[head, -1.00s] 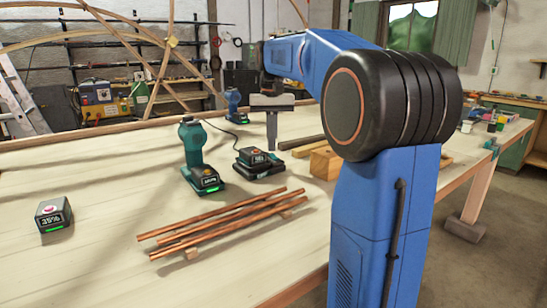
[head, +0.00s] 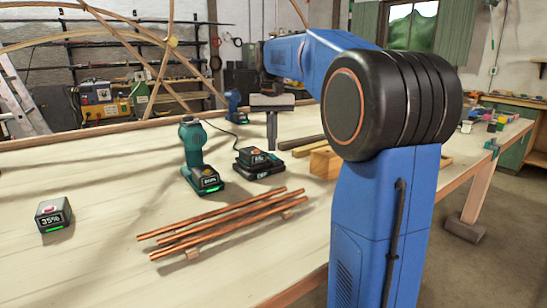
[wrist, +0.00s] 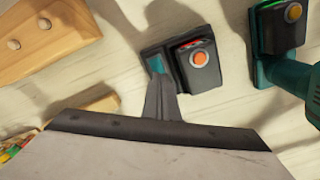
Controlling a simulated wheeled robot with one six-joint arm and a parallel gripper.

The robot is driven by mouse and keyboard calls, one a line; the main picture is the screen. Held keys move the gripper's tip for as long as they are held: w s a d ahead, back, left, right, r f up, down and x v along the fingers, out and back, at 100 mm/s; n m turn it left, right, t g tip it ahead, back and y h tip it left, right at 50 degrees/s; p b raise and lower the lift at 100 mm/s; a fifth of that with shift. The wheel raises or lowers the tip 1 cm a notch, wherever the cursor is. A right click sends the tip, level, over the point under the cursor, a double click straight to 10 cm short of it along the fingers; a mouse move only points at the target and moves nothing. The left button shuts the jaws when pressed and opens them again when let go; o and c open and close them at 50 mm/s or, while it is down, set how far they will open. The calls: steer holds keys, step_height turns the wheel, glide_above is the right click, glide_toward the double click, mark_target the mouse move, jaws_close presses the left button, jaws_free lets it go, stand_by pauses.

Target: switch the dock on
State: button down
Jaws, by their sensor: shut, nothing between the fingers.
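The dock (head: 262,173) is a dark low block on the bench with a battery (head: 256,157) seated on it. In the wrist view the battery shows an orange button (wrist: 198,58), and the dock has a teal patch (wrist: 156,64) at its left side. My gripper (head: 271,146) points down at the dock's far right side, fingers together and empty. In the wrist view its fingertips (wrist: 161,80) end right at the teal patch. I cannot tell whether they touch it. Small pale marks on the dock's front are too small to read.
A teal drill (head: 195,160) stands left of the dock. A loose battery (head: 53,214) reading 35% lies at the left. Copper-coloured rods (head: 220,222) lie in front. A wooden block (head: 324,163) is close on the right. The bench's left middle is clear.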

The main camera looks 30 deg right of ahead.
mark_target(272, 155)
steer(key=shift+f, duration=0.85)
stand_by(0.7)
steer(key=shift+r, duration=3.5)
